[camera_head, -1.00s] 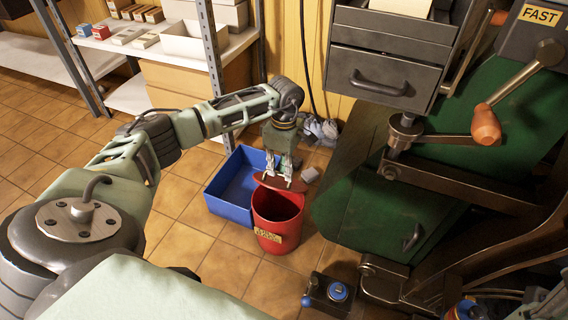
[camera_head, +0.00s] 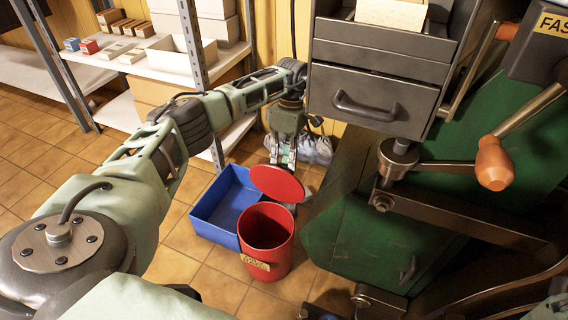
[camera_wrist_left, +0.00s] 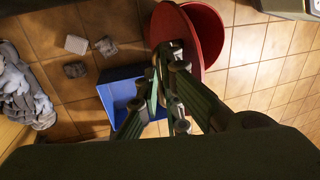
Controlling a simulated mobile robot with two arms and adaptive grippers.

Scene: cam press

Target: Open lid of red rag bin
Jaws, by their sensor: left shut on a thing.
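The red rag bin (camera_head: 266,240) stands on the tiled floor with its mouth open and a yellow label on its front. Its round red lid (camera_head: 277,183) is tilted up behind the mouth, at the bin's back edge. My left gripper (camera_head: 282,162) is at the lid's far upper edge, shut on it. In the left wrist view the fingers (camera_wrist_left: 168,75) meet at the lid (camera_wrist_left: 178,30), with the bin (camera_wrist_left: 207,30) partly hidden behind it. The exact finger contact is partly hidden. My right gripper is not in view.
A blue open box (camera_head: 224,207) stands close on the left of the bin. A green machine (camera_head: 365,220) with a grey drawer unit (camera_head: 370,95) is close on the right. Grey rags (camera_head: 315,148) lie by the wall. Shelves stand at the back left.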

